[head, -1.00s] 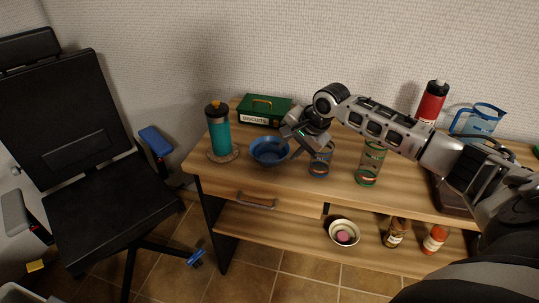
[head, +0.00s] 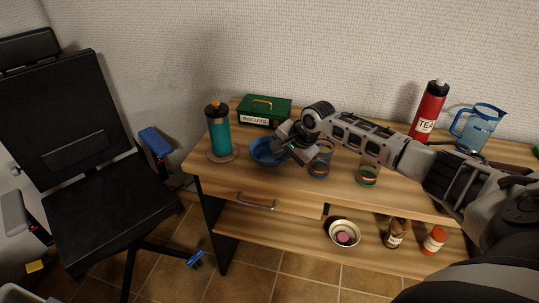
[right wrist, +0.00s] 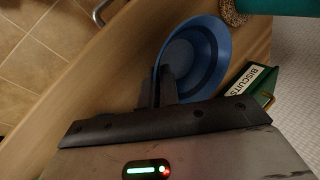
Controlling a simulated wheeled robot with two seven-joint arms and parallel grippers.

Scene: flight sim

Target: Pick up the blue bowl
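The blue bowl (head: 261,153) stands on the wooden desk, between a teal bottle and a glass; it also shows in the right wrist view (right wrist: 205,45). My right gripper (head: 277,152) reaches in from the right, at the bowl's right side, and hides part of it. In the right wrist view its dark fingers (right wrist: 163,84) are close together at the bowl's near rim, one appearing on each side of it. The bowl still looks level, at desk height. My left gripper is not in view.
A teal bottle (head: 218,130) on a round coaster stands left of the bowl. A green biscuit box (head: 265,109) is behind it. A glass (head: 320,160) is close on the right, under my arm. A red tea bottle (head: 429,112) and blue jug (head: 480,127) stand farther right.

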